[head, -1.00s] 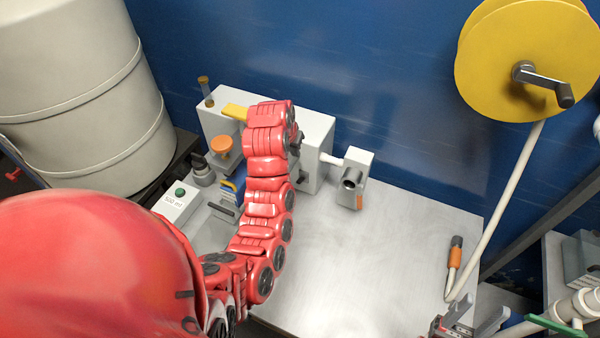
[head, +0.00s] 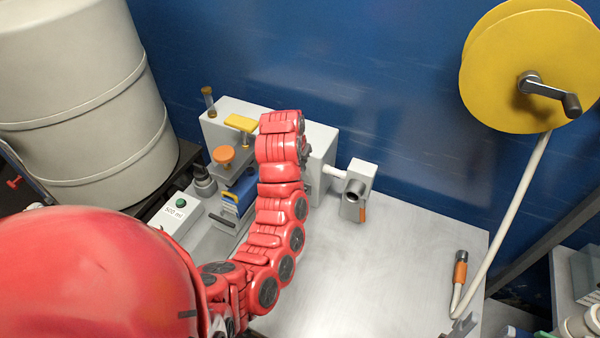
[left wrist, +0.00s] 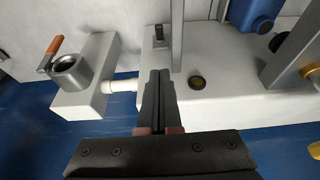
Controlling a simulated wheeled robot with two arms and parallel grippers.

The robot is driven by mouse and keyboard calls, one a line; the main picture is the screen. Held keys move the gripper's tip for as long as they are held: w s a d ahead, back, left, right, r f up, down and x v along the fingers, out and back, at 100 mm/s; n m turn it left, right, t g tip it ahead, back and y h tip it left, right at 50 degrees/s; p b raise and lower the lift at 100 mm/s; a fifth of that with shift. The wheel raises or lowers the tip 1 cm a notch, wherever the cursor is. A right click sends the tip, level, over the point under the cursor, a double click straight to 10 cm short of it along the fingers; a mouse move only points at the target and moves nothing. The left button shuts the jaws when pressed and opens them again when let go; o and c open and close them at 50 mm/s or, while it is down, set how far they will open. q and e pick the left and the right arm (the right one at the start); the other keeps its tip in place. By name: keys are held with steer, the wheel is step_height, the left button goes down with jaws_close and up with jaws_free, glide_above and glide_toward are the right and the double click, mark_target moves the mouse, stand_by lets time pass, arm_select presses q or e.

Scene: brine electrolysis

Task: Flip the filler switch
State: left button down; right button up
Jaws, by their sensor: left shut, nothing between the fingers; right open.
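The white box (head: 322,135) stands at the back of the bench. In the left wrist view, a small dark toggle-like part (left wrist: 159,33) and a round dark button-like part (left wrist: 197,83) show on its face; I cannot tell which is the filler switch. My left gripper (left wrist: 160,73) is shut and empty, its tips in front of that face between these parts; contact cannot be told. In the head view, my red left arm hides most of the left gripper (head: 306,153) and part of the box. My right gripper (head: 464,325) barely shows at the bottom edge, open.
A metal spout block with an orange handle (head: 359,180) joins the box's right side. A 500 ml box with a green button (head: 180,205) is at left. A yellow reel (head: 525,65) hangs at right, and a hose end (head: 460,268) lies near the bench's right edge.

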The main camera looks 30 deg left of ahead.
arm_select(q)
steer(key=p, duration=0.3)
glide_above(305, 190)
steer(key=f, duration=0.4)
steer(key=s+f, duration=0.1)
steer(key=f, duration=0.2)
steer(key=shift+a, duration=0.1)
steer(key=shift+s+f+p, duration=0.2)
steer(key=shift+f+p, duration=0.2)
steer(key=shift+f, duration=0.2)
steer(key=shift+s+f+p, duration=0.2)
steer(key=shift+f+p, duration=0.2)
steer(key=shift+f, duration=0.15)
steer(key=shift+s+f, duration=0.1)
steer(key=shift+f, duration=0.25)
steer(key=shift+s+f+p, duration=0.2)
steer(key=shift+f+p, duration=0.15)
steer(key=shift+f, duration=0.1)
steer(key=shift+f, duration=0.1)
